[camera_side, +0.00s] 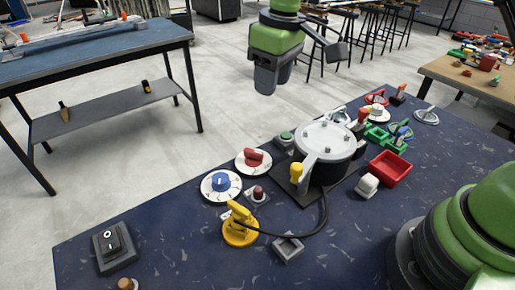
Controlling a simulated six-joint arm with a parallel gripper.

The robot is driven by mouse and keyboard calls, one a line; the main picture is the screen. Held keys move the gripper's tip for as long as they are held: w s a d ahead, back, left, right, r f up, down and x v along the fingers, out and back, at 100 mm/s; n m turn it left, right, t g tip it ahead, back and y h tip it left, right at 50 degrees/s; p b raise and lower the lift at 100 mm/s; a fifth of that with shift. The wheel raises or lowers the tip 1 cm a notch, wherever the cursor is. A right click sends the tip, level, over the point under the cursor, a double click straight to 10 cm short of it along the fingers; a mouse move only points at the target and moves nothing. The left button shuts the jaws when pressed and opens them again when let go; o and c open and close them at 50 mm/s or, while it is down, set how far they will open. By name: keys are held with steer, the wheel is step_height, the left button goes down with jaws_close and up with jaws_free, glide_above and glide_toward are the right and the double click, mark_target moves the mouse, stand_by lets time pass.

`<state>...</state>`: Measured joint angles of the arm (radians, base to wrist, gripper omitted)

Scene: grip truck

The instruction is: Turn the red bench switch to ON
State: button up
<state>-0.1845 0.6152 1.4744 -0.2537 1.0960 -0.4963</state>
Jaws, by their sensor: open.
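The red bench switch (253,157) is a red knob on a round white dial, near the middle of the blue-topped bench. Its bar lies roughly left to right in the picture. The dial's markings are too small to read, so I cannot tell which position it points to. My gripper (270,88) hangs in the air, fingers down, above and apart from the red switch in the picture. It is open, and no object shows between its fingers.
A blue knob on a white dial (221,185) sits close at the lower left. A dark red button (258,193), a green button (286,138) and a yellow lever (240,222) are near. A round metal-topped device (325,140) stands right. A black rocker switch (113,240) sits front left.

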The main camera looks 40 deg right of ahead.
steer(key=n+g, duration=0.1)
steer(key=n, duration=0.1)
glide_toward(258, 152)
steer(key=shift+h, duration=0.3)
steer(key=f, duration=0.9)
steer(key=shift+w+a+f, duration=0.1)
steer(key=shift+a, duration=0.2)
jaws_close()
